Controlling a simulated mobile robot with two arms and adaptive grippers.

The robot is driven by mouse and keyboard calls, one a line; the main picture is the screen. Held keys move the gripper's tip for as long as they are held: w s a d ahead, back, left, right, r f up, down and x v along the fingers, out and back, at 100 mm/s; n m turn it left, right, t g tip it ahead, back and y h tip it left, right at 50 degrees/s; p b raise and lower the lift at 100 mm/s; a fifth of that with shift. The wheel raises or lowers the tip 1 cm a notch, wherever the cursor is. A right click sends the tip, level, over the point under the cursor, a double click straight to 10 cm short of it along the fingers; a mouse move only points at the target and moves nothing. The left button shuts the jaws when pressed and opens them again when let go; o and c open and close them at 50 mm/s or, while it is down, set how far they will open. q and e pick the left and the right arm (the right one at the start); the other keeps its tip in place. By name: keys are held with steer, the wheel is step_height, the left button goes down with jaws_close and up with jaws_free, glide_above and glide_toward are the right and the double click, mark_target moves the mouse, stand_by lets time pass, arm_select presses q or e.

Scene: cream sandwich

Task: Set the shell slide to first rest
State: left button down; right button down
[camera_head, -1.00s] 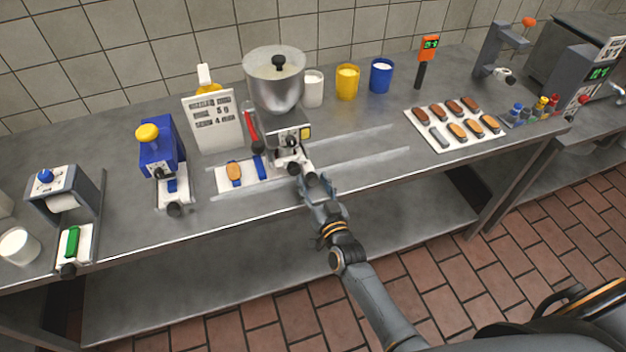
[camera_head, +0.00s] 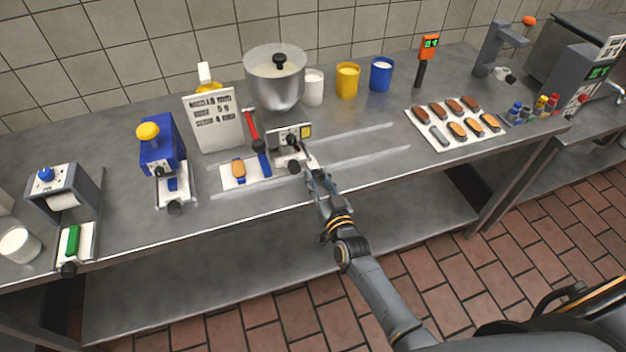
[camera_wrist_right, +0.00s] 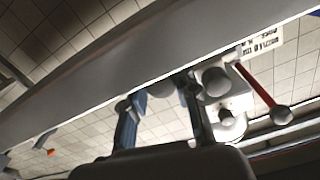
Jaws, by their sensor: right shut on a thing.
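The shell slide (camera_head: 227,183) is a white plate at the front middle of the counter, carrying one brown shell (camera_head: 238,169) and blue holders. My right gripper (camera_head: 309,172) is at that right end, at the front of the station. In the right wrist view its two fingers (camera_wrist_right: 158,92) stand around a grey rounded part, apparently the slide's knob, mostly hidden. A grey knob (camera_wrist_right: 215,82) shows beside the right finger. My left gripper is not in view.
A pot (camera_head: 275,80), a red-handled tool (camera_head: 250,125) and a sign (camera_head: 214,122) stand behind. A blue press (camera_head: 160,150) is to the left. A tray of shells (camera_head: 421,132) lies to the right. The counter between station and tray is clear, with pale rails.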

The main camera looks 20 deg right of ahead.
mark_target(364, 174)
steer(key=d, duration=0.4)
steer(key=d+b, duration=0.1)
steer(key=d, duration=0.3)
steer(key=d+b, duration=0.1)
steer(key=d, duration=0.4)
steer(key=shift+w+d, duration=0.1)
steer(key=shift+w, duration=0.15)
steer(key=c, duration=1)
jaws_free()
steer(key=shift+s, duration=0.15)
steer(key=s, duration=1.1)
steer(key=shift+s+d, duration=0.2)
steer(key=shift+s, duration=0.2)
